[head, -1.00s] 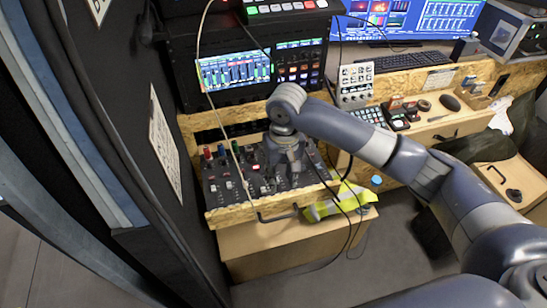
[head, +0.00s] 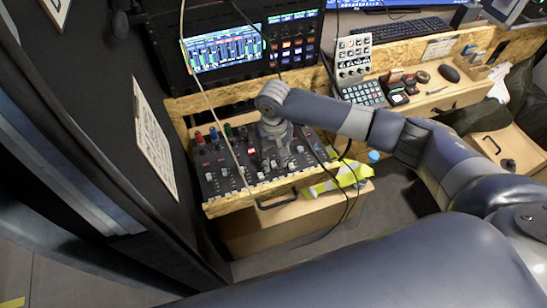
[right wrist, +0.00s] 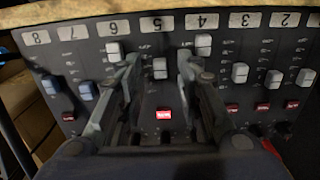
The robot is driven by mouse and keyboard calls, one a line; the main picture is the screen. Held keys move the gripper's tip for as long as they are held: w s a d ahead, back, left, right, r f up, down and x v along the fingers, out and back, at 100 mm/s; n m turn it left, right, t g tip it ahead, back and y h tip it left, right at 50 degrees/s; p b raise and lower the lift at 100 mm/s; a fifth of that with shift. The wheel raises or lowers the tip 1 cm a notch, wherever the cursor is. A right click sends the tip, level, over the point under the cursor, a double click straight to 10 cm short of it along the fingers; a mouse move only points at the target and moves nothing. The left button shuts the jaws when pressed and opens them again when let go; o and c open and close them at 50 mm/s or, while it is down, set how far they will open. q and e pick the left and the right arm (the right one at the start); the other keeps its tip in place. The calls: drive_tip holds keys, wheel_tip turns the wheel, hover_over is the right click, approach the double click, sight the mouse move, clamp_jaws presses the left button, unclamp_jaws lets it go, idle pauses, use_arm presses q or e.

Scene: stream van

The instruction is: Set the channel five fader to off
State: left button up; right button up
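The audio mixer (head: 222,165) sits in a wooden frame at the lower middle of the head view. In the right wrist view its channels are labelled 8 to 1 from left to right. The channel five fader cap (right wrist: 160,68) is light grey, a little below the label 5 (right wrist: 155,23). My right gripper (right wrist: 159,60) points down at the panel with its fingers apart, one on each side of this cap. I cannot tell whether either finger touches it. The gripper also shows over the mixer in the head view (head: 274,143). My left gripper is not in view.
The channel six cap (right wrist: 114,50) and channel four cap (right wrist: 203,43) lie close outside the fingers. A red button (right wrist: 163,114) is lit below channel five. Cables (head: 222,105) cross in front of the mixer. A handle (head: 275,200) is on the frame's front.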

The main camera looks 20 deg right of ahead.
sight(277, 174)
drive_tip(key=shift+f, duration=0.6)
clamp_jaws()
drive_tip(key=shift+s+r+p, duration=0.2)
drive_tip(key=shift+s+p, duration=0.6)
drive_tip(key=shift+p, duration=0.4)
drive_tip(key=shift+s+f+p, duration=0.15)
drive_tip(key=shift+s+p, duration=0.45)
drive_tip(key=shift+s, duration=0.05)
drive_tip(key=shift+f, duration=0.1)
